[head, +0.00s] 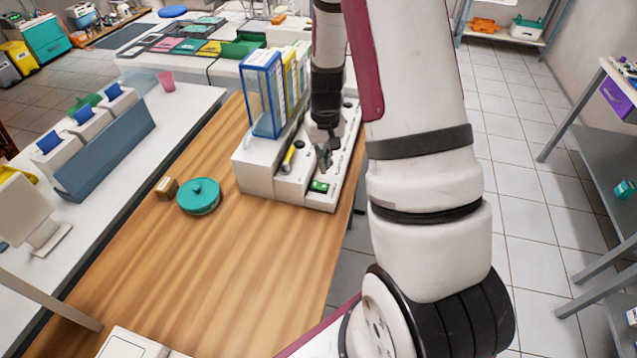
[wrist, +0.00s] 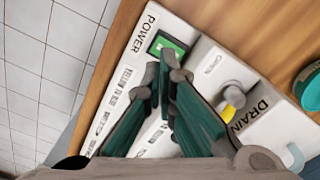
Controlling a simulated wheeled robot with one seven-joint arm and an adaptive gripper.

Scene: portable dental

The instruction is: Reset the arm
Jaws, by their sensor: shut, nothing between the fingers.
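My arm reaches down from the upper right of the head view. My gripper (head: 323,158) is over the front part of a white dental unit (head: 262,182) on the wooden table. In the wrist view my gripper (wrist: 166,68) has its dark green fingers with the tips together and nothing held. Beyond the tips is the green power switch (wrist: 168,46) beside the word POWER. The switch also shows in the head view (head: 319,186). A grey knob with a yellow part (wrist: 233,97) sits near the word DRAIN. I cannot tell whether the fingertips touch the unit.
A teal round lidded container (head: 199,197) and a small brown box (head: 166,188) stand left of the unit. Blue-framed clear tanks (head: 262,95) rise from the unit's back. The wooden table (head: 190,265) is clear in front. A white counter with boxes stands left.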

